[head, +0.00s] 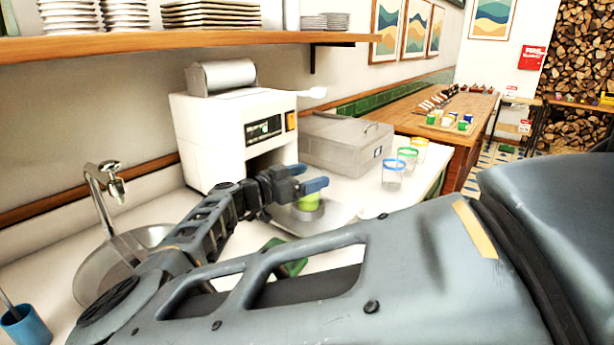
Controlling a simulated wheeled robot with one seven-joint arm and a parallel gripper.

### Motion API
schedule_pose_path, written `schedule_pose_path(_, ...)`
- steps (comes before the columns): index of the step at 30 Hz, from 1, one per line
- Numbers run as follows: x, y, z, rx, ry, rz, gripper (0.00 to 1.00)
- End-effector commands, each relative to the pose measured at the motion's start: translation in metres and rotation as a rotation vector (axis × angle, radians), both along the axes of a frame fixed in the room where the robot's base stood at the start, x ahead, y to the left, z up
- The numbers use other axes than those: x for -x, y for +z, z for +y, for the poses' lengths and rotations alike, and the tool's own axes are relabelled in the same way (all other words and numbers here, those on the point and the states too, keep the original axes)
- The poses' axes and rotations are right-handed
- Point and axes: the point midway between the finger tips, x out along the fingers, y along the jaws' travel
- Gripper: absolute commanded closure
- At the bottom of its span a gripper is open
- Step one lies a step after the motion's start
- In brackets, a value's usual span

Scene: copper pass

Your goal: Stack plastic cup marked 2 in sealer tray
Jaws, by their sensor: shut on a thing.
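A white sealer machine (232,130) stands on the counter against the wall. Its grey metal tray (340,218) sticks out at the front right. My gripper (308,181) is over this tray, in front of the machine. It is shut on a green cup (309,203), which is partly hidden under the blue fingers. The cup is low, at or just above a round grey seat (300,220) on the tray; I cannot tell if it touches. No number can be read on it. Clear cups with a blue rim (393,173), green rim (408,158) and yellow rim (420,149) stand to the right.
A grey lidded box (345,145) stands right of the machine, behind the tray. A sink with a tap (103,178) and a blue container (24,326) are at the left. A green object (287,262) lies partly behind my arm. A wooden table (455,112) stands beyond.

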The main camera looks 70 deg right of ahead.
Motion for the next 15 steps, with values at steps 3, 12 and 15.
schedule_pose_path(3, -0.0001, -0.0015, 0.0, 0.0, 0.001, 0.0, 0.46)
schedule_pose_path(12, -0.0003, -0.0096, -0.0001, -0.001, 0.001, 0.001, 0.46)
schedule_pose_path(15, -0.0003, -0.0084, 0.0001, -0.001, 0.001, 0.001, 0.04)
